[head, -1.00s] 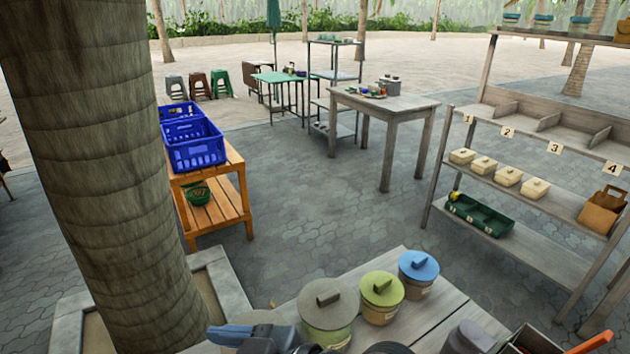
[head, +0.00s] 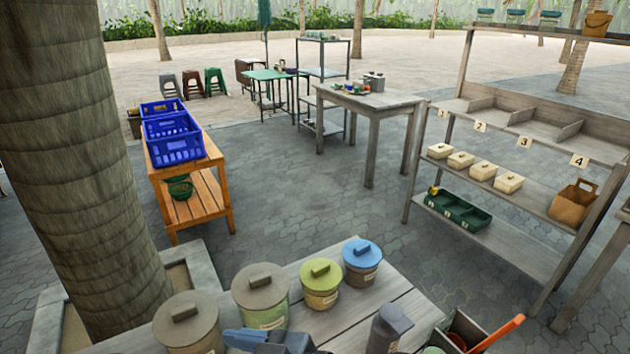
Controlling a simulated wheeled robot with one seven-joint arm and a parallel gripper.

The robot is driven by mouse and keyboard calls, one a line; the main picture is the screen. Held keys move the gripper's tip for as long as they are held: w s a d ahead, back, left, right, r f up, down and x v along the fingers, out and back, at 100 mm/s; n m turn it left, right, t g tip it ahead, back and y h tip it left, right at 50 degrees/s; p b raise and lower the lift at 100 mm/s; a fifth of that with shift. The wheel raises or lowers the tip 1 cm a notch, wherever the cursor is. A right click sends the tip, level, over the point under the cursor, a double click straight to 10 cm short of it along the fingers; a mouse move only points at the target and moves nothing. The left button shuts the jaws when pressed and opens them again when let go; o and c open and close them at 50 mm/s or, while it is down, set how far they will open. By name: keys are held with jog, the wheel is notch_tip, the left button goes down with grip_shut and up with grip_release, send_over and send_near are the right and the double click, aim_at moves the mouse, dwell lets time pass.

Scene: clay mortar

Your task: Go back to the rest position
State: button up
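A dark grey object (head: 388,328) and an open box (head: 460,332) with an orange handle stand right of the jars. A palm trunk (head: 75,160) rises at left. A shelf (head: 490,240) stands right, an orange bench (head: 205,195) left. Paving between them is clear.

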jog(key=s+d+f+m+t+h+b, duration=0.2)
jog(key=s+d+f+m+t+h, duration=0.4)
jog(key=d, duration=0.5)
jog(key=s+d+f+m+t+h+b, duration=0.1)
jog(key=d+f+m+b, duration=0.2)
jog(key=d+f, duration=0.7)
jog(key=s+d+m+t+h+b, duration=0.2)
jog(key=s+d+m+h, duration=0.15)
jog(key=s+d, duration=0.6)
jog(key=s+d+r+m+t+h+b, duration=0.1)
jog(key=s+d+r+m+h+b, duration=0.1)
jog(key=s+r, duration=0.4)
jog(key=s+h, duration=0.1)
jog(key=s, duration=0.2)
jog(key=shift+s+r+t+b, duration=0.15)
jog(key=shift+s+t+b, duration=0.15)
jog(key=shift+s, duration=0.05)
